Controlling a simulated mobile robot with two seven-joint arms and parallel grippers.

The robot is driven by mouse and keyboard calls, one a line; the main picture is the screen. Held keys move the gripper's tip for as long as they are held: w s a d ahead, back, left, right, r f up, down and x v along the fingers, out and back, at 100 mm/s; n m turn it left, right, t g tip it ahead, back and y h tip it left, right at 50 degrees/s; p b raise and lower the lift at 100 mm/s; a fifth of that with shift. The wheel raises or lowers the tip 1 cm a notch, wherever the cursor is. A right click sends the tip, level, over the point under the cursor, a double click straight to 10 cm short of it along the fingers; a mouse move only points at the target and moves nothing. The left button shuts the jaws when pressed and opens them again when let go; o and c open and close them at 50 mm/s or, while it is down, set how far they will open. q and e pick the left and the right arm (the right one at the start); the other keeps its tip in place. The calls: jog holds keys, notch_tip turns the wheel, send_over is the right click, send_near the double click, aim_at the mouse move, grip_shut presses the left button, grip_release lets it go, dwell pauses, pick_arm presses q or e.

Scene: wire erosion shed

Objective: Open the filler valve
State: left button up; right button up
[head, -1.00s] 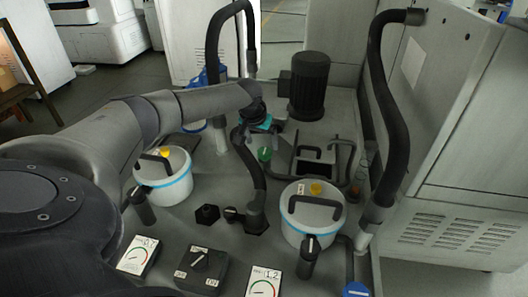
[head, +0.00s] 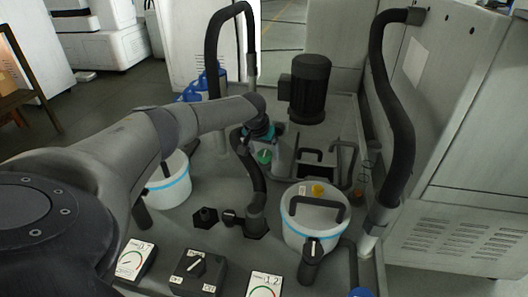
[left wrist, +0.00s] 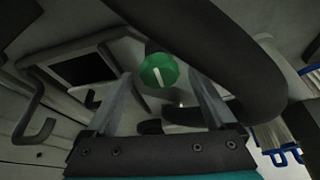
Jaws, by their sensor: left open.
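A small green round knob (head: 264,156), which I take to be the filler valve, sits among dark pipework in the middle of the machine bed. In the left wrist view the green knob (left wrist: 158,71) faces me with a white bar mark on it. It lies beyond the gap between my fingers. My left gripper (left wrist: 163,88) is open and empty, its two fingers spread. In the head view the left gripper (head: 262,142) is just above and behind the knob, partly hidden by my own wrist. I cannot tell whether it touches. My right gripper is not in view.
A thick black hose (left wrist: 215,35) passes close over the knob in the wrist view. Two white pails (head: 300,222) (head: 172,188) stand in front, with a dark motor (head: 310,88) behind. A switch box (head: 198,270) and gauges (head: 136,259) line the front.

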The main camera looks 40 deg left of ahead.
pick_arm(q)
jog(key=c, duration=1.4)
jog(key=shift+o, duration=0.2)
